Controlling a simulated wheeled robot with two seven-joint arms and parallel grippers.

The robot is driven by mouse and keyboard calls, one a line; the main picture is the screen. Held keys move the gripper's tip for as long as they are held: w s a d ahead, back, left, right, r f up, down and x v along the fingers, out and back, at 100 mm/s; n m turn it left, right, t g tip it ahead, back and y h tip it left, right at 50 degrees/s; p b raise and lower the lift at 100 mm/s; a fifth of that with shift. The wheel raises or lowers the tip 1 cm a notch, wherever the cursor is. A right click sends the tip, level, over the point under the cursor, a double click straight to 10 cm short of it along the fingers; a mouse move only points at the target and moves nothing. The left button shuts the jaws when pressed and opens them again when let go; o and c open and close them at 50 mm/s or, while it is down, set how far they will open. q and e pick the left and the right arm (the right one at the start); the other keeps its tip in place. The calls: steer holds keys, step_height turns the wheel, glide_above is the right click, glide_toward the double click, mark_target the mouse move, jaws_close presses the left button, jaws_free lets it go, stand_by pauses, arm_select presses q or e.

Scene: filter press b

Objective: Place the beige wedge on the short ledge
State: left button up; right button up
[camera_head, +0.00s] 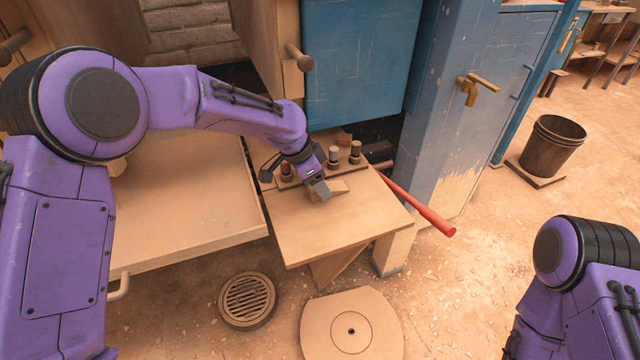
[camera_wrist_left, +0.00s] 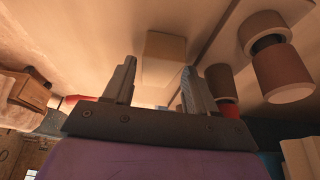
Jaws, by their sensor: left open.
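A beige wedge (camera_head: 341,187) lies on the shorter wooden ledge (camera_head: 340,225), near its back part. My left gripper (camera_head: 319,191) is low over this ledge, right beside the wedge, and partly covers it in the head view. In the left wrist view the fingers of my left gripper (camera_wrist_left: 159,68) are apart, and the wedge (camera_wrist_left: 165,52) shows as a pale block between and beyond their tips. Whether a finger touches the wedge cannot be told. My right arm shows at the lower right of the head view, but its gripper is out of the picture.
Several dark-based pegs (camera_head: 333,157) stand in a row behind the wedge; they show close on the right in the left wrist view (camera_wrist_left: 285,75). A red bar (camera_head: 420,208) sticks out right of the ledge. A longer wooden ledge (camera_head: 190,215) lies left. The ledge's front is clear.

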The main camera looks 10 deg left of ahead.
arm_select(q)
steer(key=v, duration=1.1)
steer(key=shift+p, duration=0.35)
